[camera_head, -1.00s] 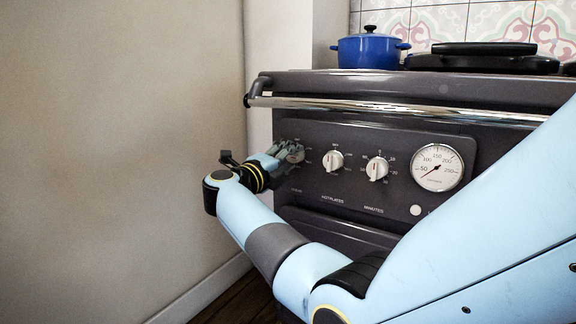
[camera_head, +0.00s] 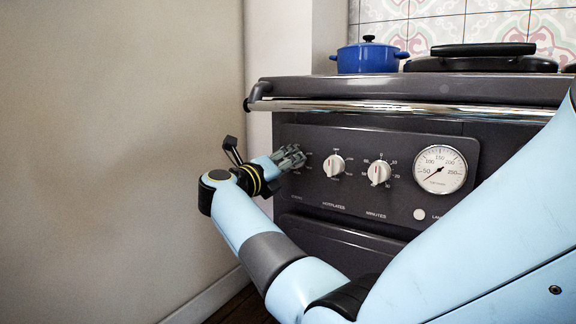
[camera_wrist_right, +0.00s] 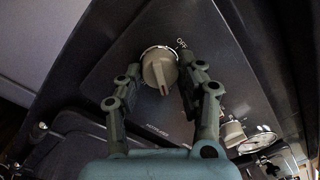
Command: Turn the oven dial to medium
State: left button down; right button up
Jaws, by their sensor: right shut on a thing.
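The oven dial (camera_wrist_right: 158,69) is a pale round knob with a raised ridge, the leftmost on the dark control panel. It shows in the right wrist view between the two fingers of my right gripper (camera_wrist_right: 160,66), which is shut on it. The word OFF is printed at the dial's upper right there. The ridge runs roughly up and down in that view; I cannot tell which setting it marks. In the head view my right gripper (camera_head: 290,158) covers this dial. My left gripper is not in view.
Two similar knobs, hotplates (camera_head: 334,166) and minutes (camera_head: 379,173), and a round gauge (camera_head: 440,169) sit to the right. A chrome rail (camera_head: 390,108) runs above the panel. A blue pot (camera_head: 367,56) stands on top. A bare wall (camera_head: 110,150) is at left.

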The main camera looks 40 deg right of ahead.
jog(key=shift+f, duration=0.15)
jog(key=o, duration=1.1)
jog(key=shift+o, duration=0.2)
jog(key=shift+a, duration=0.1)
jog(key=v, duration=0.7)
jog(key=shift+a, duration=0.2)
jog(key=shift+s, duration=0.1)
